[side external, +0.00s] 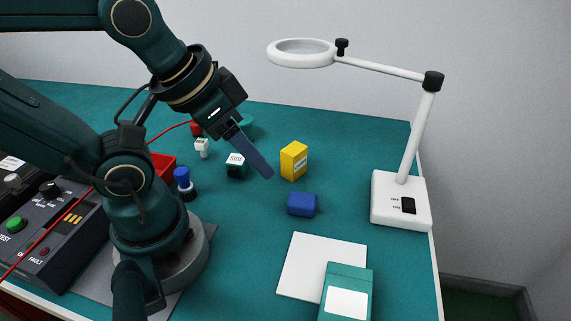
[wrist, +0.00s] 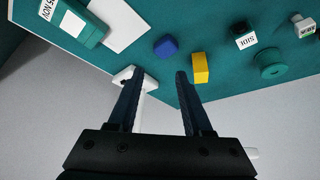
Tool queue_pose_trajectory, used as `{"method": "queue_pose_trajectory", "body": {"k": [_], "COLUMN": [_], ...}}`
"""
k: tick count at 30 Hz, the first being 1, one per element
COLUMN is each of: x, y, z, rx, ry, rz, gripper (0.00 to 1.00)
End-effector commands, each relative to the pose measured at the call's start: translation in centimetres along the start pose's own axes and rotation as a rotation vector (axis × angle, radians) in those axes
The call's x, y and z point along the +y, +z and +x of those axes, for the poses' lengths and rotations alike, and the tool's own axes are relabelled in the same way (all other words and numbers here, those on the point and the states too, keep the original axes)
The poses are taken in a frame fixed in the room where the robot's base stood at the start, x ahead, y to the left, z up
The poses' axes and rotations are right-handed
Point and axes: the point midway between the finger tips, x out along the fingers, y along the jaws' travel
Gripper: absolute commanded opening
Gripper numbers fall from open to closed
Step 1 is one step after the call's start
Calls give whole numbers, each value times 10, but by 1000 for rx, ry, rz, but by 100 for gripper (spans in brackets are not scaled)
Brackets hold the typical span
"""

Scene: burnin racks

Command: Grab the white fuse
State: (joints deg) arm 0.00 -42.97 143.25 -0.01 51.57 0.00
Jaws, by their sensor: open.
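A small white piece (side external: 201,147), apparently the white fuse, stands on the teal bench left of a dark block with a white label. It also shows at the upper right edge of the wrist view (wrist: 303,25), with a dark label. My gripper (side external: 264,170) is open and empty, raised above the bench and to the right of the white piece in the side view. In the wrist view, the gap between my fingers (wrist: 156,78) holds nothing, and the white piece lies well off to the right.
The dark labelled block (side external: 236,167), yellow block (side external: 293,161), blue block (side external: 302,204) and green round piece (wrist: 270,63) sit nearby. A blue-topped knob (side external: 184,184) and red bin (side external: 163,164) are left. A magnifier lamp (side external: 399,210) stands right; a white sheet (side external: 308,263) lies in front.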

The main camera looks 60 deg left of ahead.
Motion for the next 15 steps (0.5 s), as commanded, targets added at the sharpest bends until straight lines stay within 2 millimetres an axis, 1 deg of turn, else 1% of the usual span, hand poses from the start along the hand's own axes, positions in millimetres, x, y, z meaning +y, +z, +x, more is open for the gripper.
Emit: {"method": "queue_pose_trajectory", "body": {"k": [1,2,3,12,15], "x": [0,0,0,0,0], "y": [0,0,0,0,-5], "z": [0,0,0,0,-7], "rx": [0,0,0,0,3], "ry": [0,0,0,0,0], "rz": [0,0,0,0,0], "gripper": [50,58,71,71,71]}}
